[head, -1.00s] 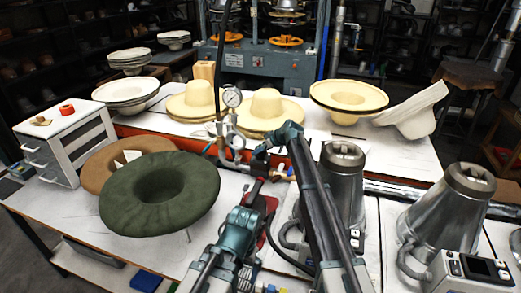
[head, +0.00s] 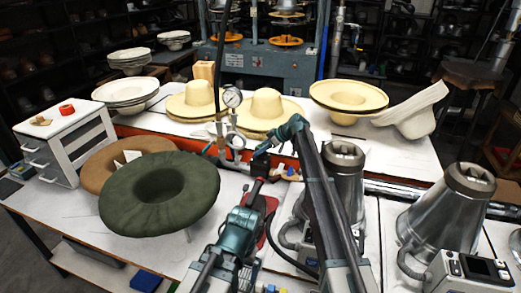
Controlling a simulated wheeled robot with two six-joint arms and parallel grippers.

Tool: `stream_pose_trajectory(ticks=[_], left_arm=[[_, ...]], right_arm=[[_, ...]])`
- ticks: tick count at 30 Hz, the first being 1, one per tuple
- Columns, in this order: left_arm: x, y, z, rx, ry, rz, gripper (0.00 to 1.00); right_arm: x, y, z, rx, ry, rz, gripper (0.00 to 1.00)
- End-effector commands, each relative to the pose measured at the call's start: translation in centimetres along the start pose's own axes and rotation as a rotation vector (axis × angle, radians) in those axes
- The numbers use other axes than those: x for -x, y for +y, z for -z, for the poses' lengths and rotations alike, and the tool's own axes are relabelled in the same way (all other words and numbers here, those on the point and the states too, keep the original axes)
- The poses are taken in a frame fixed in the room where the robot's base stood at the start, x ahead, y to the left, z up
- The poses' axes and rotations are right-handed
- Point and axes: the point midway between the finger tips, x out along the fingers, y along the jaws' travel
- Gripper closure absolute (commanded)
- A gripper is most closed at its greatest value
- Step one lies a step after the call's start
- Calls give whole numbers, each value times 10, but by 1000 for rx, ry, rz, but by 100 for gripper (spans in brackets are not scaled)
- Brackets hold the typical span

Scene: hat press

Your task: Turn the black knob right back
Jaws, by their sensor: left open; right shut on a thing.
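The black knob (head: 261,163) shows only as a small dark piece by the brass and steel fittings, right of the round pressure gauge (head: 232,97). My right gripper (head: 262,153) reaches in from above and is shut on it, and its fingers partly hide it. The knob's exact angle cannot be told. My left gripper (head: 256,189) is lower, over the near table beside a red part, open, with nothing seen between its fingers.
A green felt hat (head: 160,195) and a brown hat (head: 105,168) lie on the near table to the left. Two metal steamers (head: 446,213) stand to the right. Pale hats (head: 267,108) line the white table behind. A white drawer unit (head: 66,144) stands at the far left.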

Motion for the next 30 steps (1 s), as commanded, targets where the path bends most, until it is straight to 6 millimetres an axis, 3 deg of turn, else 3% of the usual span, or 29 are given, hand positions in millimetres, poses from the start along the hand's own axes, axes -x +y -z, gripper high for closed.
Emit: stream_pose_trajectory(ticks=[5, 6, 10, 23, 30], left_arm=[[0, 0, 0, 0, 0, 0, 5], [0, 0, 0, 0, 0, 0, 5], [0, 0, 0, 0, 0, 0, 5], [3, 0, 0, 0, 0, 0, 5], [22, -2, -1, 0, 0, 0, 5]], right_arm=[[0, 0, -1, 1, -3, -2, 92], [0, 0, -1, 1, -3, -2, 32], [0, 0, -1, 0, -2, -2, 9], [2, 0, 2, 0, 0, -1, 7], [16, 1, 15, 0, -1, -2, 7]])
